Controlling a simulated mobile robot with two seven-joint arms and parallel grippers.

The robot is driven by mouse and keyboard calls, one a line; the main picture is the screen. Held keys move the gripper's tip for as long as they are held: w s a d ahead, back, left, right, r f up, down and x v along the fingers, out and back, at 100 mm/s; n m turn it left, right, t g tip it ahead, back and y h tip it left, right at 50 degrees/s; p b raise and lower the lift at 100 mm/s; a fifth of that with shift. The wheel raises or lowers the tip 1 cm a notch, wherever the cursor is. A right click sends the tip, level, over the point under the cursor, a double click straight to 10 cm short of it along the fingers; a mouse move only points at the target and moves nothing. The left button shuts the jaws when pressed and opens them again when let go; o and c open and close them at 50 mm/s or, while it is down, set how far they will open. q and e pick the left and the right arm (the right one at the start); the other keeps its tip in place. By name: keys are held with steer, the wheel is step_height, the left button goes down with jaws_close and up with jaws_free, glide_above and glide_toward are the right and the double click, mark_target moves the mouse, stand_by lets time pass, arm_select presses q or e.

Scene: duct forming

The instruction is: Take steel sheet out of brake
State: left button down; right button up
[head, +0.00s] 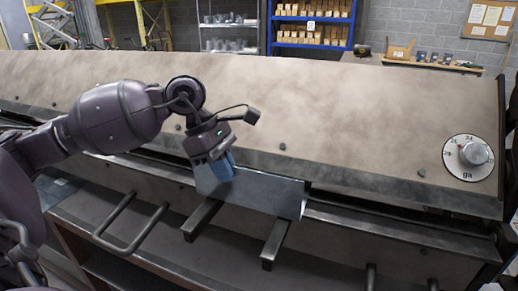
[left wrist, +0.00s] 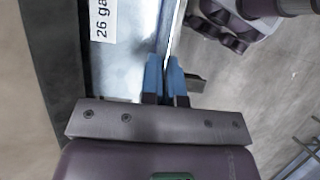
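The steel sheet (head: 265,194) is a thin grey-blue piece at the front of the brake (head: 330,110), by the slot under its big tan upper plate. Its lower edge is near two dark bars on the brake's front. My left gripper (head: 222,168) is at the sheet's upper left part, its blue fingers close together on it. In the left wrist view the fingers (left wrist: 167,82) pinch the sheet's edge, and the sheet (left wrist: 132,60) carries a white label reading "26 ga". The sheet's far edge at the slot is hard to make out. My right gripper is not seen.
A dial (head: 468,157) sits on the brake's right end. A bent handle (head: 130,225) and bars (head: 275,243) stick out from the front. Shelves with boxes (head: 310,25) stand behind. Open floor (left wrist: 270,80) shows beside the brake in the left wrist view.

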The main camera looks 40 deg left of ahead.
arm_select(q)
steer(key=s+d+p, duration=0.2)
steer(key=s, duration=0.6)
steer(key=shift+s, duration=0.25)
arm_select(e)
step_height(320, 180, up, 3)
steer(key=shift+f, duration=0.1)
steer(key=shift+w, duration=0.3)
